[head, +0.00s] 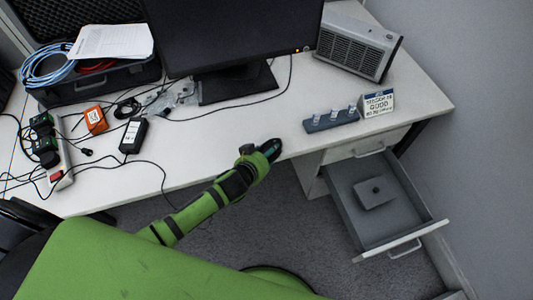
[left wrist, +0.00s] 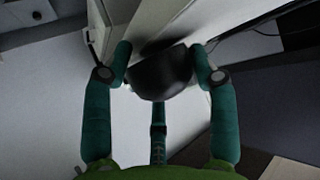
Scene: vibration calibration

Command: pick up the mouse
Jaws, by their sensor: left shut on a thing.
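The mouse (left wrist: 160,76) is a dark, rounded thing in the left wrist view, between the two teal fingers of my left gripper (left wrist: 161,58). The fingers touch it from both sides, and the gripper is shut on it. In the head view my left gripper (head: 268,150) is at the front edge of the white desk, left of the open drawer. There the mouse is mostly hidden by the gripper, and I cannot tell its height above the desk. My right gripper is in neither view.
The desk (head: 225,135) carries a monitor (head: 235,35), a grey vented box (head: 357,47), a grey holder (head: 331,121) with small clear pieces, and a small sign (head: 378,103). Cables, a power strip (head: 60,165) and a black case (head: 95,82) crowd the left. An open drawer (head: 375,205) juts out at right.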

